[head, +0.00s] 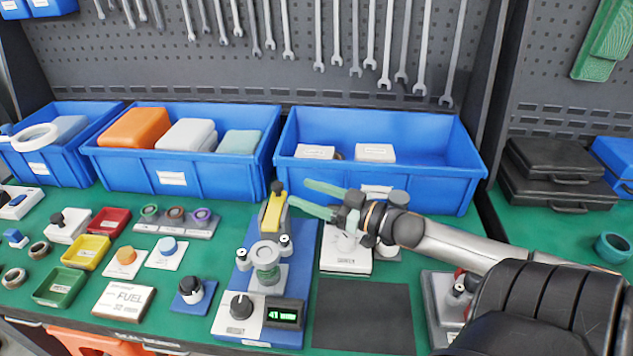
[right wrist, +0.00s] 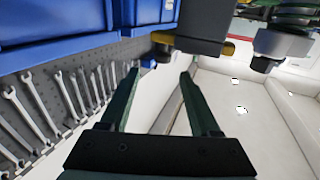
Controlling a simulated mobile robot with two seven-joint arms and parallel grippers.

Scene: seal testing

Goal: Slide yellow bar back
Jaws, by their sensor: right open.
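The yellow bar (head: 272,212) lies along the upper part of a blue test fixture (head: 232,318), with a dark knob (head: 277,187) at its far end. In the right wrist view, a yellow edge (right wrist: 229,48) shows beside a dark block above the fingers. My right gripper (head: 306,195) reaches in from the right. Its green fingers are apart, with nothing visible between them, and their tips point left, just right of the bar. The right wrist view also shows the open fingers (right wrist: 160,75). My left gripper is not in view.
A round clear-and-green part (head: 265,262), a black dial (head: 241,307) and a lit green display (head: 283,316) are on the fixture. Blue bins (head: 380,150) stand behind. A white device (head: 345,258) sits under my right wrist. A dark mat (head: 362,318) lies clear in front.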

